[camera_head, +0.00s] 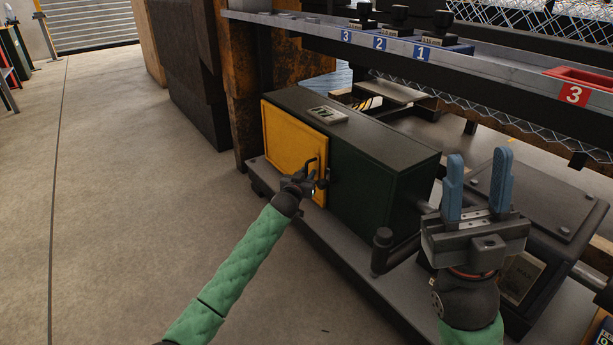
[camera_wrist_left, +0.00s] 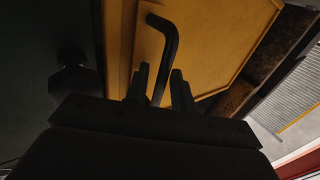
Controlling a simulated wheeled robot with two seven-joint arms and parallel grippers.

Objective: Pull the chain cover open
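The chain cover is a yellow panel (camera_head: 285,140) on the front-left face of a dark green box, and it looks closed or nearly so. It fills the upper middle of the left wrist view (camera_wrist_left: 215,45). A black bent handle (camera_wrist_left: 167,45) stands out from it. My left gripper (camera_head: 312,178) is at the handle, near the panel's lower right corner. In the left wrist view its two dark fingers (camera_wrist_left: 160,80) stand apart on either side of the handle, with narrow gaps visible. My right gripper (camera_head: 478,185), with blue fingers, is open and empty at right.
The green box (camera_head: 375,165) sits on a grey base (camera_head: 345,255). A shelf (camera_head: 400,45) with numbered blue holders (camera_head: 412,48) and a red tray (camera_head: 585,78) runs above it. A rusty post (camera_head: 243,95) stands behind. The floor (camera_head: 130,180) to the left is clear.

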